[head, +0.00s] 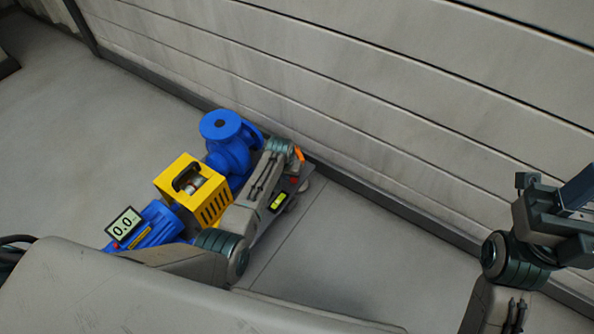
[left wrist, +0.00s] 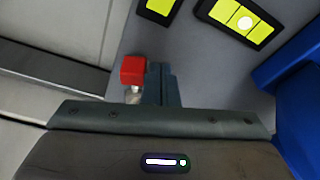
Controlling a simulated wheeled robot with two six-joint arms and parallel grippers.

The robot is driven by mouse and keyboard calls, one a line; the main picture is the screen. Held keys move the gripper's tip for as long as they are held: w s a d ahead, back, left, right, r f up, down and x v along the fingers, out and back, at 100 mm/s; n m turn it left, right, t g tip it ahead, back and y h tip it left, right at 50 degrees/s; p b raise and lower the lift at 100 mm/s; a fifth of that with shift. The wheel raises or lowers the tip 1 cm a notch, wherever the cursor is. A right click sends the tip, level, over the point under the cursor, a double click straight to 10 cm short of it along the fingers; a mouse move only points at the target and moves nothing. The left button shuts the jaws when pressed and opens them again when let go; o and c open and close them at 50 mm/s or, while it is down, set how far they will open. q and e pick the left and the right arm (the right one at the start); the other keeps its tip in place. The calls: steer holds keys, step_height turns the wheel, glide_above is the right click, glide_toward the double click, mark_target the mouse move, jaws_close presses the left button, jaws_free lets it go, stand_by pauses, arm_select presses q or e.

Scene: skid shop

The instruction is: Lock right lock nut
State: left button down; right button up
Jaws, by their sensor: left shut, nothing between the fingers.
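My left gripper (head: 291,168) is at the right end of the pump skid (head: 262,228), with its fingertips partly hidden by my arm. In the left wrist view its fingers (left wrist: 161,84) are shut and empty over the grey skid surface. A red block (left wrist: 133,70) on a short shiny metal part is close beside them on the left. It may be the right lock nut, but I cannot tell for sure. A small red spot (head: 294,181) shows near the gripper in the head view. My right gripper (head: 548,205) is raised at the far right, away from the skid.
A yellow-green level (left wrist: 240,18) lies on the skid. A blue pump (head: 228,140), a yellow guard (head: 195,190) and a blue motor (head: 158,226) with a display reading 0.0 (head: 124,227) are on it. A panelled wall (head: 350,120) stands close behind.

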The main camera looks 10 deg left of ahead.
mark_target(295, 180)
arm_select(q)
steer(key=shift+d, duration=0.15)
steer(key=shift+s+d+p, duration=0.2)
steer(key=shift+d+p, duration=0.3)
steer(key=shift+d, duration=0.35)
steer(key=shift+d, duration=0.85)
